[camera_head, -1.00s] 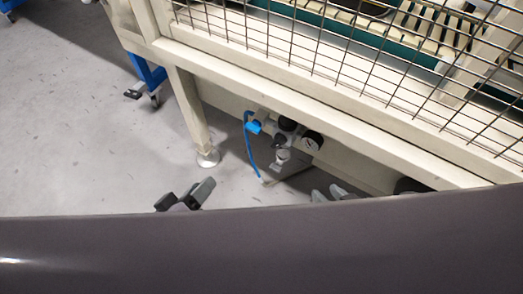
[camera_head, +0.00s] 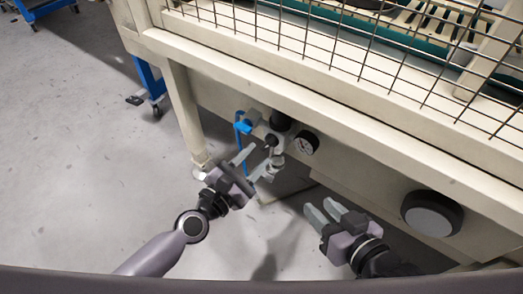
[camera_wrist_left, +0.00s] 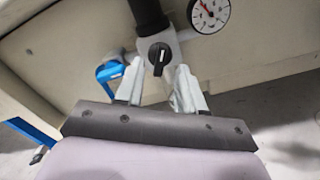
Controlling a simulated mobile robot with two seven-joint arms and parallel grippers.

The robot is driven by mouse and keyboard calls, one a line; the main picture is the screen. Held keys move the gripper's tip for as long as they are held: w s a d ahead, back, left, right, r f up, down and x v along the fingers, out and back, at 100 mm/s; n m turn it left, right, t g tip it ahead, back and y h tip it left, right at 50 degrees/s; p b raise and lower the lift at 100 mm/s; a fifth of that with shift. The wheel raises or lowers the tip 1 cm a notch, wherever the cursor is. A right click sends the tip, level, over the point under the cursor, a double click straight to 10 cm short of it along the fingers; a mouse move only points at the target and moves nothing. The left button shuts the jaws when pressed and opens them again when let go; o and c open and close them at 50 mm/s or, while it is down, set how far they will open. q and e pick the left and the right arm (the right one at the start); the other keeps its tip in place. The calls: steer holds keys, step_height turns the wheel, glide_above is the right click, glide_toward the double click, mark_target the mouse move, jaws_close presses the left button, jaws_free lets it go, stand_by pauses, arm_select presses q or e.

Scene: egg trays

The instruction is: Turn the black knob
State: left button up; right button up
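The black knob (camera_wrist_left: 160,55), with a small white mark, sits on the grey regulator body below the machine's beam. It also shows small in the head view (camera_head: 271,141). In the head view my left gripper (camera_head: 266,155) reaches up to the regulator. In the left wrist view its fingers (camera_wrist_left: 160,70) are open, one on each side of the knob's lower part, with gaps visible; whether they touch it cannot be told. My right gripper (camera_head: 321,205) is open and empty, lower right of the regulator.
A white pressure gauge (camera_wrist_left: 209,14) and a black cylinder (camera_wrist_left: 148,15) adjoin the knob. A blue fitting (camera_wrist_left: 110,72) is at its left. A machine leg (camera_head: 185,115) stands left of the regulator. A large round black part (camera_head: 432,213) is at right.

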mark_target(265, 147)
arm_select(q)
steer(key=shift+x, duration=1.55)
jaws_close()
